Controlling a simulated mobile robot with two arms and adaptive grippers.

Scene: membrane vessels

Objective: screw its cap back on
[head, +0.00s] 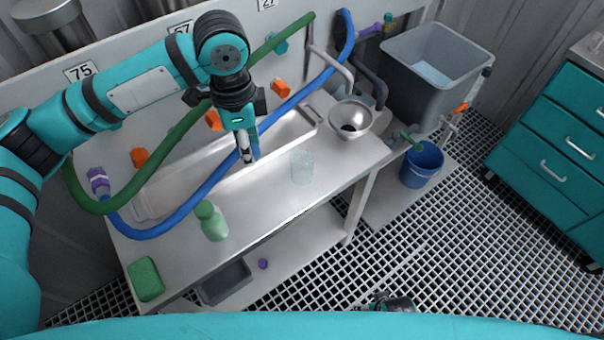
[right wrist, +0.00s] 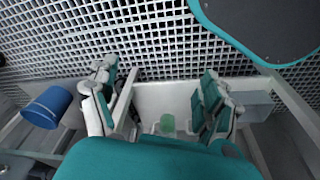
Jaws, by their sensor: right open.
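A green bottle (head: 214,226) stands upright near the front edge of the bench; whether its neck bears a cap is too small to tell. My left gripper (head: 249,155) hangs above the bench, behind and right of the bottle and apart from it. Its fingers are seen edge-on, and I cannot tell whether anything is between them. My right gripper (right wrist: 163,95) is open, with a pale green thing (right wrist: 168,123) visible between its fingers, possibly the bottle. No loose cap can be made out for certain.
A clear beaker (head: 302,166) and a steel bowl (head: 350,118) stand on the bench, right of the bottle. A green sponge (head: 145,279) lies at front left. Green and blue hoses cross the sink (head: 180,187). A small purple piece (head: 263,264) and grey bin (head: 224,282) are below.

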